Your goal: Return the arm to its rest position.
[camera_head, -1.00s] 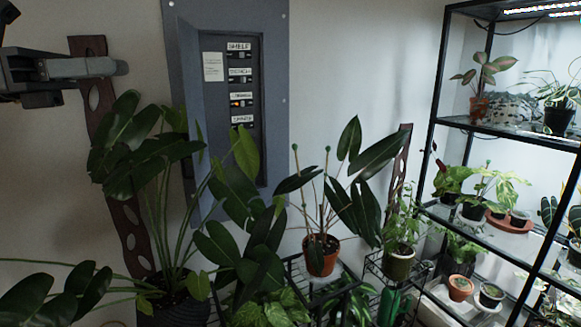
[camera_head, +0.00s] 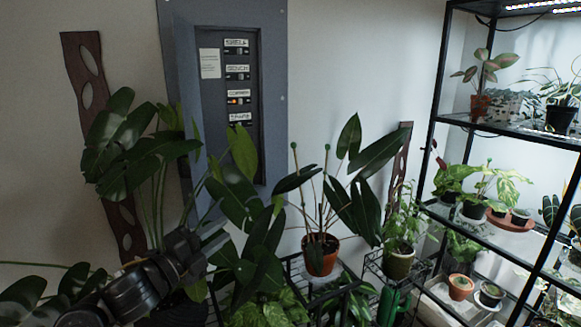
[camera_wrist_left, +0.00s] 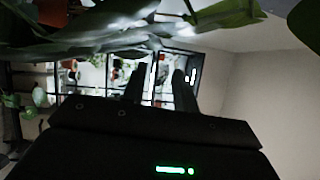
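My left arm comes in at the lower left of the head view, and its black gripper (camera_head: 212,243) is low among the leaves, below the breaker panel. Leaves partly cover it there. In the left wrist view two fingers (camera_wrist_left: 158,88) stand apart with a gap between them and nothing held. The grey panel (camera_head: 273,60) on the wall has its door open. It shows several labelled switches, and the one marked CORNER (camera_head: 237,100) is lit orange. My right gripper is in neither view.
A large leafy plant (camera_head: 125,140) stands around my left arm. A plant in a terracotta pot (camera_head: 320,256) is at the centre. A black shelf rack (camera_head: 437,110) with several potted plants is on the right.

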